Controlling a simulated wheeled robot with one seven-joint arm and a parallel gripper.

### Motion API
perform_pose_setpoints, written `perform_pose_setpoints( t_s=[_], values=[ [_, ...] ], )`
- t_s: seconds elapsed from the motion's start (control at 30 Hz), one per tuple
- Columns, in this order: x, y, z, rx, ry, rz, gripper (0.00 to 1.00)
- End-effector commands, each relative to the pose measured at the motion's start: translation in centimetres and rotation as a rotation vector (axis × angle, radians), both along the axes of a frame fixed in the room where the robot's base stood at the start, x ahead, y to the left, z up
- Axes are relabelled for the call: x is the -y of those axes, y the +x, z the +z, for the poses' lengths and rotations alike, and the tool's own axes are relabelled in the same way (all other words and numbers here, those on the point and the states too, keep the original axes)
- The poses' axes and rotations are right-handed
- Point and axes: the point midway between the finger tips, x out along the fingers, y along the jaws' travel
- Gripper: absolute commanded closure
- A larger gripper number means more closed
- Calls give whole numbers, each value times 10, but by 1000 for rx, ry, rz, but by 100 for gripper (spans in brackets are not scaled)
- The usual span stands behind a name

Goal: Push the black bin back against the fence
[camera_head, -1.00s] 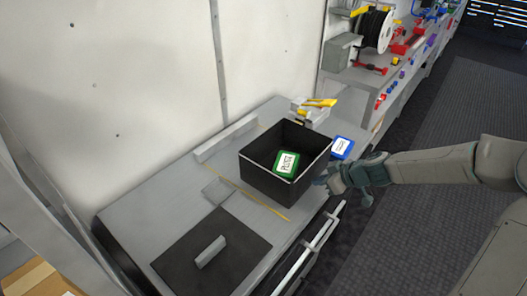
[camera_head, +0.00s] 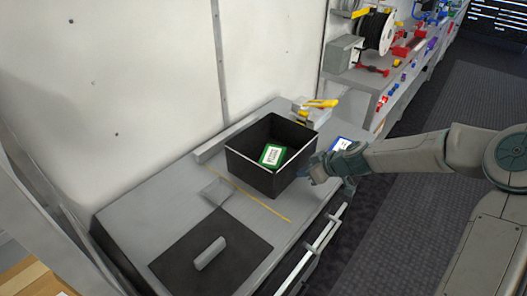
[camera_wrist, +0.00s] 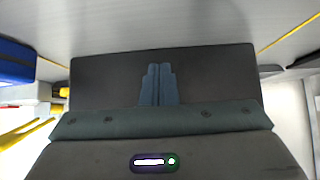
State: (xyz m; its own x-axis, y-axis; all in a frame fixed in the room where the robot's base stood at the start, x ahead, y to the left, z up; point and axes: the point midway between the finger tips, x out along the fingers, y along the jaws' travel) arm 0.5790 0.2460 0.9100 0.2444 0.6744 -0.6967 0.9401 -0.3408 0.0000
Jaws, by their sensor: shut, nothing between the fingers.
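The black bin (camera_head: 262,177) is an open square box standing upright on the grey bench, with a green labelled pack (camera_head: 272,155) inside. The fence (camera_head: 212,148) is a low grey bar along the back of the bench by the wall. The bin stands close to it; I cannot tell whether they touch. My gripper (camera_head: 317,170) is at the bin's right side, opposite the fence. In the wrist view my gripper (camera_wrist: 158,85) is shut and empty, its fingertips at the bin's dark wall (camera_wrist: 215,75); contact is unclear.
A blue labelled pack (camera_head: 342,145) lies right of the bin. A yellow-handled tool (camera_head: 318,104) is behind it. A yellow line (camera_head: 262,205) crosses the bench. A black mat with a grey bar (camera_head: 210,253) lies at the front left.

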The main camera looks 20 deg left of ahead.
Motion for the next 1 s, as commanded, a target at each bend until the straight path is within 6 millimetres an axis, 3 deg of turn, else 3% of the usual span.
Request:
perform_pose_setpoints(
  t_s=[1.0],
  values=[
    [-58,21,-1,0,0,1,100]
  ],
)
